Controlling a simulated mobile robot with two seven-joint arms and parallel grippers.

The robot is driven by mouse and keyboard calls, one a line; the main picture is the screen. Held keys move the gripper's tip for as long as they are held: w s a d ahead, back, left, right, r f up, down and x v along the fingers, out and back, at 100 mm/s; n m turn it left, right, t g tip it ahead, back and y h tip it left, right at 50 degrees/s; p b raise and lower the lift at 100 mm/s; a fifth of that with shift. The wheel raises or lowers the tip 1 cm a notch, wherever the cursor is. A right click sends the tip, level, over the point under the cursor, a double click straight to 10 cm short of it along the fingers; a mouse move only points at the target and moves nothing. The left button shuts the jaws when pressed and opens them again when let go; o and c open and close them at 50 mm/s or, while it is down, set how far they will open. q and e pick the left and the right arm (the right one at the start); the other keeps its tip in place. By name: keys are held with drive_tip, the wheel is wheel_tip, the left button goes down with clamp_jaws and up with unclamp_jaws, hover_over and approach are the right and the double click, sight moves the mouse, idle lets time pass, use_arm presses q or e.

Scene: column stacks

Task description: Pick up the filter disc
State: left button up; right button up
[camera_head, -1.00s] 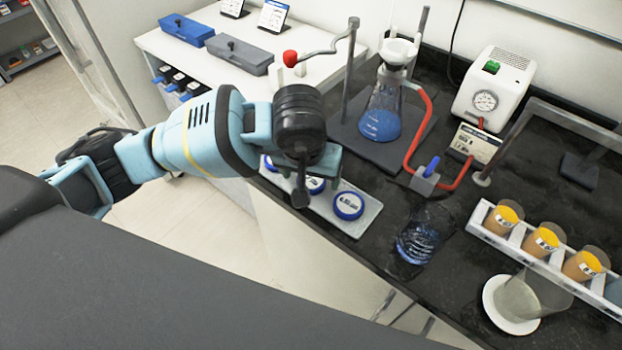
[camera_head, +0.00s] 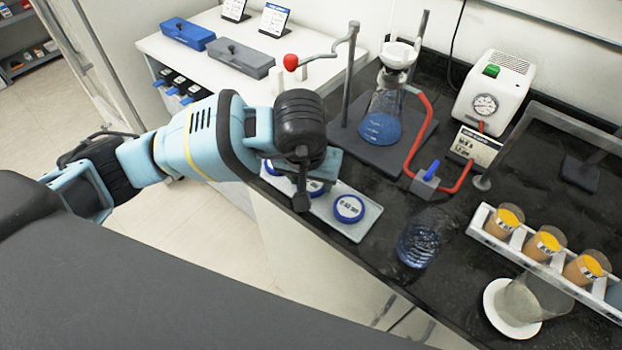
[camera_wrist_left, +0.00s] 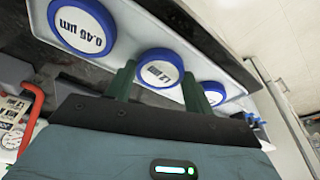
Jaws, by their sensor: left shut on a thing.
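Blue-rimmed filter discs with white labelled faces stand in a row on a pale tray (camera_head: 357,232) at the bench's left front edge. The near disc (camera_head: 348,208) is clear of my gripper; in the left wrist view it is the left disc (camera_wrist_left: 82,27), labelled 0.45 µm. The middle disc (camera_wrist_left: 160,70) sits between my left gripper's two dark green fingers (camera_wrist_left: 157,84), which are shut on it. Its label is partly readable. It seems still at tray level. The far disc (camera_wrist_left: 213,93) is partly hidden behind a finger. In the head view my left gripper (camera_head: 301,190) largely hides the middle disc.
A flask of blue liquid (camera_head: 381,125) with a funnel stands behind the tray, with a red hose to a white pump (camera_head: 495,88). A small card (camera_head: 476,147) stands before the pump. A clear glass (camera_head: 419,240) stands right of the tray, near a cup rack (camera_head: 480,217).

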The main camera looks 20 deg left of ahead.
use_arm(q)
drive_tip(key=shift+r, duration=0.55)
wheel_tip(320, 180, up, 2)
drive_tip(key=shift+w+r, duration=0.1)
drive_tip(key=s+d+r+b, duration=0.1)
drive_tip(key=s+d, duration=0.7)
drive_tip(key=s, duration=0.4)
approach(311, 184)
drive_tip(key=s+a+f, duration=0.1)
drive_tip(key=s+a, duration=0.1)
drive_tip(key=a, duration=0.6)
drive_tip(key=shift+f+m, duration=0.15)
drive_tip(key=shift+m, duration=0.15)
use_arm(e)
drive_tip(key=shift+s+f, duration=0.7)
drive_tip(key=shift+f, duration=0.2)
use_arm(q)
drive_tip(key=shift+d, duration=0.1)
